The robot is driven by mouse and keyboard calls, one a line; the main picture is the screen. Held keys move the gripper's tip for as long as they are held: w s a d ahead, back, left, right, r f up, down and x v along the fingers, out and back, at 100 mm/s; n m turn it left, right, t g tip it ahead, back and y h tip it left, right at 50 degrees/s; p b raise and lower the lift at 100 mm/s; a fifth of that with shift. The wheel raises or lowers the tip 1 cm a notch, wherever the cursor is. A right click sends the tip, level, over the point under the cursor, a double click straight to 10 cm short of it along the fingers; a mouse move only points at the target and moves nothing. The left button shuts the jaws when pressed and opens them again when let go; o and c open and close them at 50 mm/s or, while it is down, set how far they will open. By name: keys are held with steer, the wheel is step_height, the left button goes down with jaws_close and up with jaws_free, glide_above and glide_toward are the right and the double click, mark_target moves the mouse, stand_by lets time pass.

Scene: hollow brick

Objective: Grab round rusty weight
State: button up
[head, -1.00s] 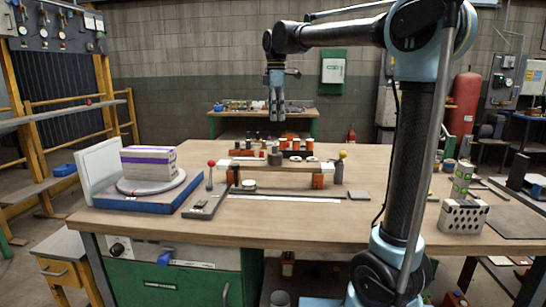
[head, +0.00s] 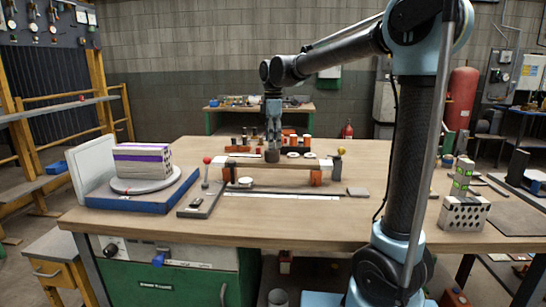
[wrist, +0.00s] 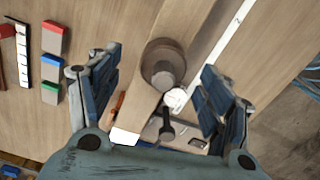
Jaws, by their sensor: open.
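The round rusty weight (head: 272,156) is a short dark brown cylinder on the wooden bar assembly in the middle of the workbench. In the wrist view the weight (wrist: 158,56) shows from above, with a smaller grey round knob on it. My gripper (head: 273,138) points down just above the weight in the head view. In the wrist view my gripper (wrist: 161,64) is open and empty, with its blue-grey fingers spread to the left and right of the weight. I see no finger touching it. The far side of the weight is hidden.
A blue platform (head: 141,201) with a round plate and striped bricks stands at left. A red-knobbed lever (head: 206,172) and a yellow-knobbed post (head: 338,166) flank the bar. A perforated brick (head: 463,214) stands at right. The bench front is mostly clear.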

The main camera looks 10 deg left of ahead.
mark_target(273, 152)
steer(key=shift+s+a+f, duration=0.1)
steer(key=shift+s+f, duration=0.05)
steer(key=shift+f, duration=1.25)
steer(key=shift+s+a+f, duration=0.1)
steer(key=shift+f, duration=1.3)
steer(key=shift+d, duration=0.1)
jaws_close()
